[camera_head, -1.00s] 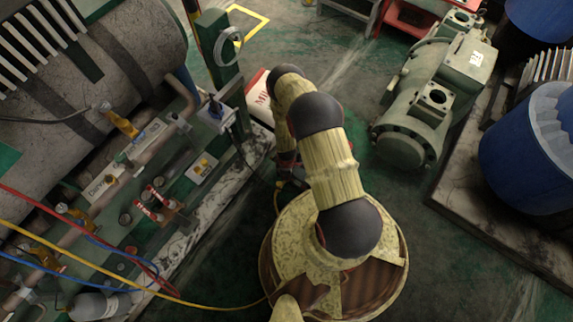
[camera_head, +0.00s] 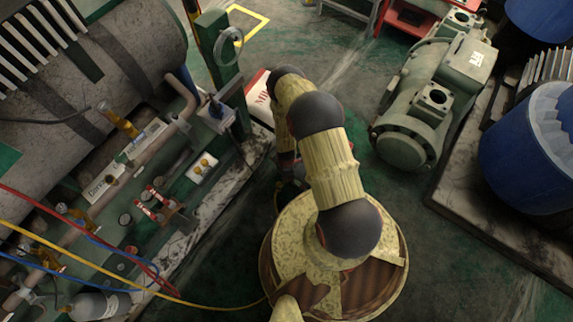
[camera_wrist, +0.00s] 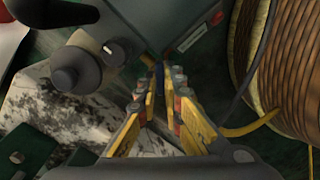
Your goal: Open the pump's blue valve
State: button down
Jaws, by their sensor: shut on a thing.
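The pump (camera_wrist: 120,25) is a dark grey-green housing at the top of the wrist view, with a round black knob and a small label. A small blue part, seemingly the blue valve (camera_wrist: 160,71), shows between the tips of my gripper (camera_wrist: 159,86). The yellow fingers are closed in around it, and the tips hide most of it. In the head view my arm covers most of the gripper and the pump (camera_head: 291,190), and the valve cannot be made out there.
A yellow hose (camera_wrist: 250,125) runs beside the pump in the wrist view. In the head view, a pipe rack with gauges and valves (camera_head: 150,195) stands left, a green motor (camera_head: 440,85) stands upper right, and a blue barrel (camera_head: 525,150) stands right.

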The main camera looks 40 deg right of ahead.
jog(key=shift+s+n, duration=0.1)
jog(key=shift+n, duration=1.1)
jog(key=n, duration=0.2)
jog(key=shift+n, duration=0.4)
jog(key=c, duration=2)
grip_release()
jog(key=shift+o, duration=0.8)
jog(key=shift+r, duration=0.15)
notch_tip(320, 180, up, 9)
jog(key=p, duration=0.6)
